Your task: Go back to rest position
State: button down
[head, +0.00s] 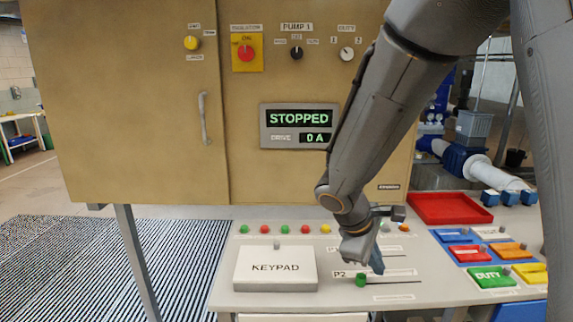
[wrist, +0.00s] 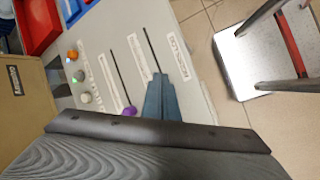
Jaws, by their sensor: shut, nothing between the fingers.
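My gripper (head: 377,264) is at the end of my grey arm, which reaches down from the upper right in the head view. Its bluish fingers are shut and empty. They are close to the sliders on the desk, just right of the green P2 slider knob (head: 361,280); whether they touch anything I cannot tell. In the wrist view the shut fingers (wrist: 158,88) point at the end of a slider slot, with a purple knob (wrist: 130,110) beside them. My arm partly hides the P1 slider and its knob in the head view.
A tan cabinet (head: 140,100) with a STOPPED display (head: 299,118) stands behind the desk. A keypad cover (head: 275,267), a red tray (head: 448,208) and several coloured blocks lie on the desk. A metal step stool (wrist: 240,60) stands on the tiled floor.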

jog(key=s+a+f+m+y, duration=0.1)
jog(key=s+m+y, duration=0.4)
jog(key=s+m, duration=0.6)
jog(key=shift+a+f+g, duration=0.2)
jog(key=shift+f+g, duration=0.1)
jog(key=shift+g, duration=0.1)
dwell(0.4)
